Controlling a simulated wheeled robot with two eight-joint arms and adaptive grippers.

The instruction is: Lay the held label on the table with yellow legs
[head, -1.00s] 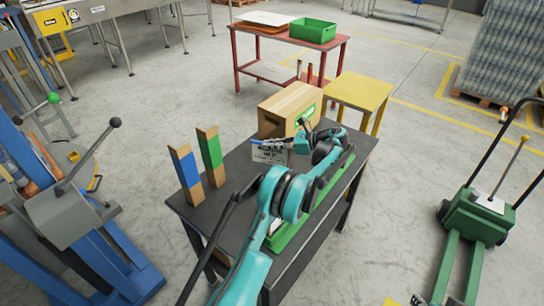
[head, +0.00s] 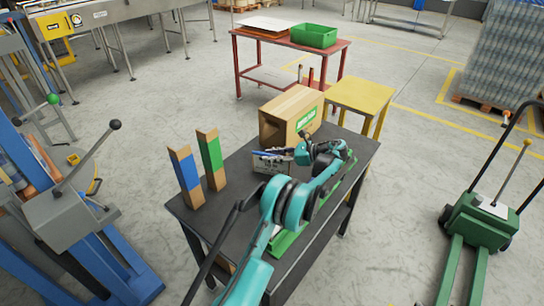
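My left gripper (head: 276,154) is over the dark table, in front of the cardboard box. It appears shut on a pale label (head: 267,165) with dark print, which hangs below the fingers. The arm and hand hide part of the label's right side. The table with yellow legs (head: 360,95) has a bare yellow top and stands behind and to the right of the dark table, apart from the gripper and label. My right gripper is not in view.
The dark table (head: 232,219) carries an open cardboard box (head: 284,120) with a green label, a blue-banded post (head: 187,175), a green-banded post (head: 211,158) and a green strip under my arm. A red table (head: 262,53) with a green crate (head: 314,35) stands behind. A green pallet truck (head: 480,221) stands right.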

